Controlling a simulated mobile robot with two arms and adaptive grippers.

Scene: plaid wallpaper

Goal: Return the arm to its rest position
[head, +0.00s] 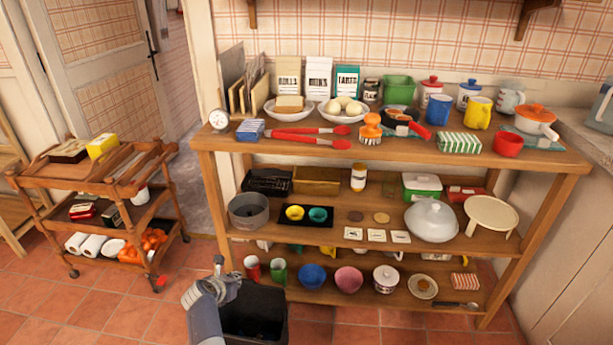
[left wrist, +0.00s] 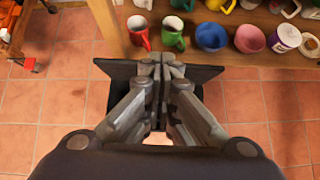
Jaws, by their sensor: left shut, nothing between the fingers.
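My left gripper (head: 219,265) stands low in front of the wooden shelf unit (head: 400,157), with my arm coming up from the bottom of the head view. In the left wrist view the fingers of the left gripper (left wrist: 161,62) are together, with nothing between them. A dark open bin (head: 262,301) is on the floor just right of the arm in the head view. The dark bin (left wrist: 205,73) is partly hidden behind the fingers in the left wrist view. My right gripper is in neither view.
The shelf unit is crowded with crockery. A red mug (head: 252,268) and a green mug (head: 278,271) stand near its lower left. A wooden trolley (head: 100,185) with rolls and boxes stands at the left. Tiled floor (head: 100,312) between is clear.

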